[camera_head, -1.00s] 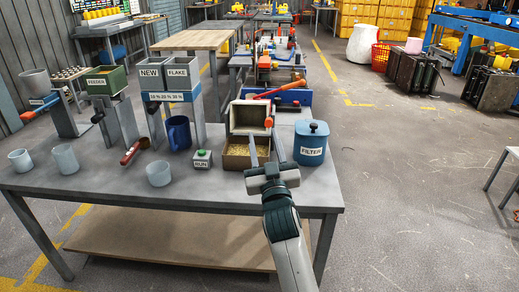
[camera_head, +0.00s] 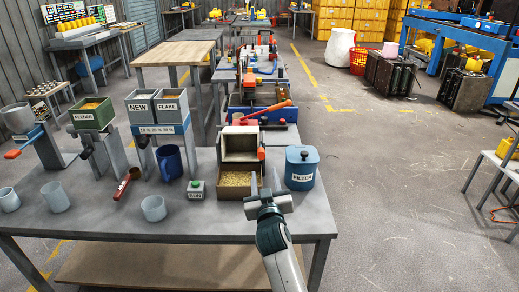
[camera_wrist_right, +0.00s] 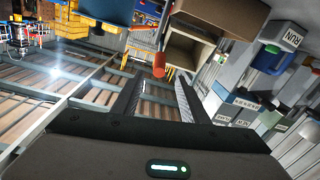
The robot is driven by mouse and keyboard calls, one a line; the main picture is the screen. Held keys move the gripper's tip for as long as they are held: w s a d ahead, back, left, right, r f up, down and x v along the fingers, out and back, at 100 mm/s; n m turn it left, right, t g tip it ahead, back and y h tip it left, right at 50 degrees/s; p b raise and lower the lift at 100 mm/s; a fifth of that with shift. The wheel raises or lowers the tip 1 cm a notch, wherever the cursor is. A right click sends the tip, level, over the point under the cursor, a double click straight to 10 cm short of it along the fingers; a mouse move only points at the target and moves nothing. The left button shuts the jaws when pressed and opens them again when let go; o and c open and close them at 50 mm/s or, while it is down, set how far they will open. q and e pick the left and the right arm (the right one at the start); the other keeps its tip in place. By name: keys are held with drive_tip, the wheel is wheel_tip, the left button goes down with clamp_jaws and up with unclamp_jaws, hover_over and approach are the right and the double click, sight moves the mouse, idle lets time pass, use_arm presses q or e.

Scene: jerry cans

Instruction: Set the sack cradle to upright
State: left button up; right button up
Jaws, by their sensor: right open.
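Nothing in view is labelled as the sack cradle, and I cannot tell for certain which thing it is. A tan open box (camera_head: 239,143) with a red knob (camera_head: 261,154) at its right side stands above a brown tray of grain (camera_head: 235,180) on the grey table. The box and knob also show at the top of the right wrist view (camera_wrist_right: 195,45). My right gripper (camera_head: 267,182) is open and empty, in front of the tray's right part and the blue FILTER canister (camera_head: 301,170). My left gripper is not in view.
A RUN button box (camera_head: 196,190), blue jug (camera_head: 169,163) and red scoop (camera_head: 127,183) stand left on the table (camera_head: 100,225). NEW and FLAKE bins (camera_head: 157,107) and a FEEDER (camera_head: 91,114) stand farther left. A white sack (camera_head: 340,48) stands far back.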

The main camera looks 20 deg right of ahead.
drive_tip(key=x, duration=1.7)
drive_tip(key=shift+w, duration=0.2)
clamp_jaws()
